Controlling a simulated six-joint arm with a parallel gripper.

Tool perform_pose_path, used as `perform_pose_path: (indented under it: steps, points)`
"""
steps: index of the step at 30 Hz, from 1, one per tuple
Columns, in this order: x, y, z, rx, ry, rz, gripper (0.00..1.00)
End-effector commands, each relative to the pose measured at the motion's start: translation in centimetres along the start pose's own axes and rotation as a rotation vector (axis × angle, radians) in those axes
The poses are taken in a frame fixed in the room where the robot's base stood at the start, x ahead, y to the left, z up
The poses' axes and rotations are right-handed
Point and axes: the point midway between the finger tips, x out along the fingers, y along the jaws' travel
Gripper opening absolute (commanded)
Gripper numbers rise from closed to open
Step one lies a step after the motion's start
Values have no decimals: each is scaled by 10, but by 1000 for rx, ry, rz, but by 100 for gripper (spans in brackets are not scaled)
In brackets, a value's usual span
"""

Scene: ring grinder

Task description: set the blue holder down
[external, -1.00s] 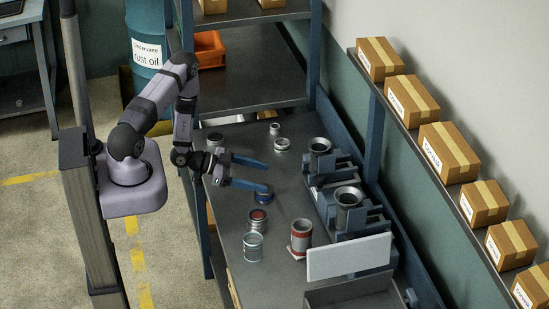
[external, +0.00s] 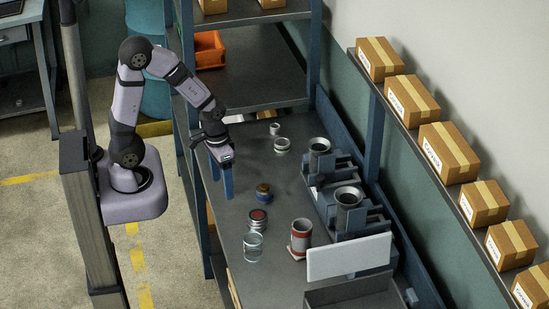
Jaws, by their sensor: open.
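The blue holder (external: 263,195), small and round with a brownish top, stands upright on the dark workbench (external: 285,225), near the middle. My gripper (external: 221,188) is to the left of it, with its two blue fingers pointing down. The gripper is open and empty, and clear of the holder. The far finger is partly hidden behind the near one.
A red-topped can (external: 258,217) and a glass jar (external: 252,247) stand in front of the holder, with a red-banded canister (external: 301,238) to their right. Two grinder units (external: 348,208) line the right side. Small metal rings (external: 281,145) lie behind.

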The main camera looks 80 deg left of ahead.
Motion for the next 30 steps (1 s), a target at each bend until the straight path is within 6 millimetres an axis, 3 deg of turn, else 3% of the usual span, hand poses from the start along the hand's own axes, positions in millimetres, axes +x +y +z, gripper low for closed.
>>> perform_pose_path:
  steps: [3,5,8,11,16,21,25,30]
  points:
    - [17,12,24,-248,-194,95,67]
    - [25,21,28,-405,-305,165,67]
    - [40,33,14,-699,-497,328,67]
    - [47,36,-18,-948,-654,510,67]
    - [54,9,-81,-1255,-859,846,67]
    - [55,-40,-127,-1409,-983,1146,67]
    - [53,-69,-143,-1452,-1031,1295,67]
    - [49,-86,-150,-1463,-1050,1375,67]
